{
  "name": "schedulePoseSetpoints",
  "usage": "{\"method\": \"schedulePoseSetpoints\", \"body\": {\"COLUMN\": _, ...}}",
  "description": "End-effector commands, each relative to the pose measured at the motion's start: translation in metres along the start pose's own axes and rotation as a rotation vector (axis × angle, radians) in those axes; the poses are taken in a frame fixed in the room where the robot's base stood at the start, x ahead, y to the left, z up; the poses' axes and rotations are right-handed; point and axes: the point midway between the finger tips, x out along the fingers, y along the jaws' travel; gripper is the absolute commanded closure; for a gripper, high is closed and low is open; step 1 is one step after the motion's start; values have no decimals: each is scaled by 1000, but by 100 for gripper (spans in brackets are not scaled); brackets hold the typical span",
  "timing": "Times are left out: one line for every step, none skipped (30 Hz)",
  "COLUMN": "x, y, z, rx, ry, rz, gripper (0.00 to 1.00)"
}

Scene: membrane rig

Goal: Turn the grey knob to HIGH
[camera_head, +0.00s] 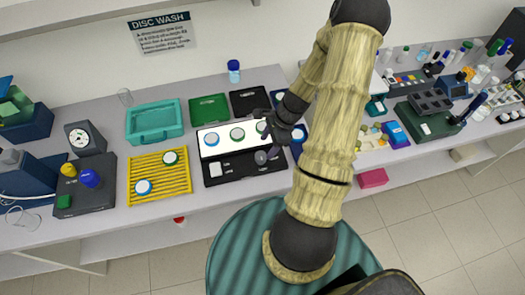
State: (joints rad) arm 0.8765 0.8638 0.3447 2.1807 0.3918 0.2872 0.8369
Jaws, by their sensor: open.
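A rig with a white top panel and a black front (235,169) stands at the middle of the bench. A round grey knob (261,157) sits on the right part of its black front. Its pointer and any HIGH mark are too small to read. My dark gripper (266,126) is over the right end of the white panel, just behind the knob in the picture. It is open, and no object shows between its fingers.
A blue-capped bottle (234,72) stands at the back. The bench front below the rig is clear.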

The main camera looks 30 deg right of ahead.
Motion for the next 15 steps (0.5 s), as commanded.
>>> {"method": "schedulePoseSetpoints", "body": {"x": 6, "y": 0, "z": 1, "rx": 0, "ry": -2, "rz": 3, "gripper": 39}}
{"method": "schedulePoseSetpoints", "body": {"x": 10, "y": 0, "z": 1, "rx": 0, "ry": -2, "rz": 3, "gripper": 39}}
{"method": "schedulePoseSetpoints", "body": {"x": 14, "y": 0, "z": 1, "rx": 0, "ry": -2, "rz": 3, "gripper": 39}}
{"method": "schedulePoseSetpoints", "body": {"x": 18, "y": 0, "z": 1, "rx": 0, "ry": -2, "rz": 3, "gripper": 39}}
{"method": "schedulePoseSetpoints", "body": {"x": 22, "y": 0, "z": 1, "rx": 0, "ry": -2, "rz": 3, "gripper": 39}}
{"method": "schedulePoseSetpoints", "body": {"x": 27, "y": 1, "z": 1, "rx": 0, "ry": -2, "rz": 3, "gripper": 39}}
{"method": "schedulePoseSetpoints", "body": {"x": 30, "y": 1, "z": 1, "rx": 0, "ry": -2, "rz": 3, "gripper": 39}}
{"method": "schedulePoseSetpoints", "body": {"x": 34, "y": 1, "z": 1, "rx": 0, "ry": -2, "rz": 3, "gripper": 39}}
{"method": "schedulePoseSetpoints", "body": {"x": 38, "y": 0, "z": 1, "rx": -1, "ry": -1, "rz": 2, "gripper": 39}}
{"method": "schedulePoseSetpoints", "body": {"x": 42, "y": 0, "z": 1, "rx": 0, "ry": -2, "rz": 3, "gripper": 39}}
{"method": "schedulePoseSetpoints", "body": {"x": 44, "y": 0, "z": 1, "rx": 0, "ry": -2, "rz": 3, "gripper": 39}}
{"method": "schedulePoseSetpoints", "body": {"x": 48, "y": 0, "z": 0, "rx": 0, "ry": -1, "rz": 1, "gripper": 39}}
{"method": "schedulePoseSetpoints", "body": {"x": 50, "y": 0, "z": 0, "rx": 0, "ry": -1, "rz": 1, "gripper": 39}}
{"method": "schedulePoseSetpoints", "body": {"x": 52, "y": 0, "z": 0, "rx": 0, "ry": -1, "rz": 1, "gripper": 39}}
{"method": "schedulePoseSetpoints", "body": {"x": 54, "y": 0, "z": 0, "rx": 0, "ry": -1, "rz": 1, "gripper": 39}}
